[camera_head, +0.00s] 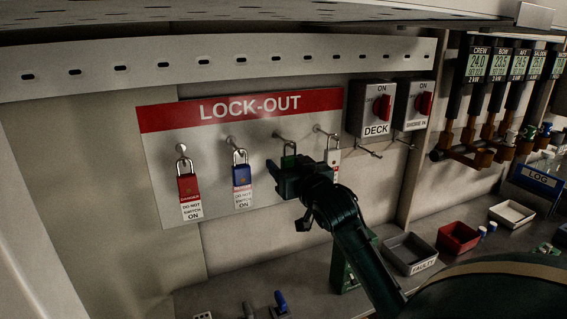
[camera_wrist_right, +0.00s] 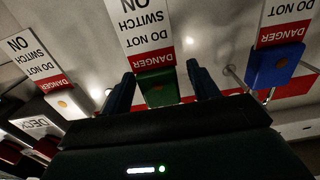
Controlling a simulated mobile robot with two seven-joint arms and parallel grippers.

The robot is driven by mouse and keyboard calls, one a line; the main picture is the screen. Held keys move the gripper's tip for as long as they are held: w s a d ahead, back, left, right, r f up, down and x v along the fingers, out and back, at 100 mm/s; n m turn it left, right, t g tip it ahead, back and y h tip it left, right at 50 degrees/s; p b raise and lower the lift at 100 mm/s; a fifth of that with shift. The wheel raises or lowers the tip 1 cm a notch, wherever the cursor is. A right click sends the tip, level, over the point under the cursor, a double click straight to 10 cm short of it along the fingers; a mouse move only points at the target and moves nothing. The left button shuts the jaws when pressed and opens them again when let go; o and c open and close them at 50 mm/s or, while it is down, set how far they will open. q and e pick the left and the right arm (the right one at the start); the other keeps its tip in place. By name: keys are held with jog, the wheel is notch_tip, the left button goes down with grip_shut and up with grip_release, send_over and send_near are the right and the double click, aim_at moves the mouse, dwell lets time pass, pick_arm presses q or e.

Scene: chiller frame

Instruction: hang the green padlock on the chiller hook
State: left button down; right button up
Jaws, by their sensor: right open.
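The green padlock (camera_head: 289,157) hangs from a hook on the LOCK-OUT board, third from the left, partly hidden by my right gripper (camera_head: 287,174). In the right wrist view the green padlock (camera_wrist_right: 158,92) lies between the two open fingers of my right gripper (camera_wrist_right: 160,75), with its white DANGER tag (camera_wrist_right: 145,30) beyond them. No grip on it shows. A hook (camera_head: 369,152) sticks out below the DECK switch, and another hook (camera_head: 404,143) below the switch beside it. I see no chiller label. My left gripper is not in view.
A red padlock (camera_head: 187,186) and a blue padlock (camera_head: 241,175) hang left of the green one; a white padlock (camera_head: 332,157) hangs close on the right. The worktop holds a grey FAULTY tray (camera_head: 410,253) and a red tray (camera_head: 458,237). A shelf (camera_head: 250,15) overhangs the board.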

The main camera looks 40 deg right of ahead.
jog(key=shift+s+a+r, duration=0.1)
jog(key=shift+s+r, duration=0.1)
jog(key=shift+s, duration=0.1)
jog(key=shift+c, duration=0.7)
jog(key=c, duration=1)
jog(key=shift+w+r, duration=0.1)
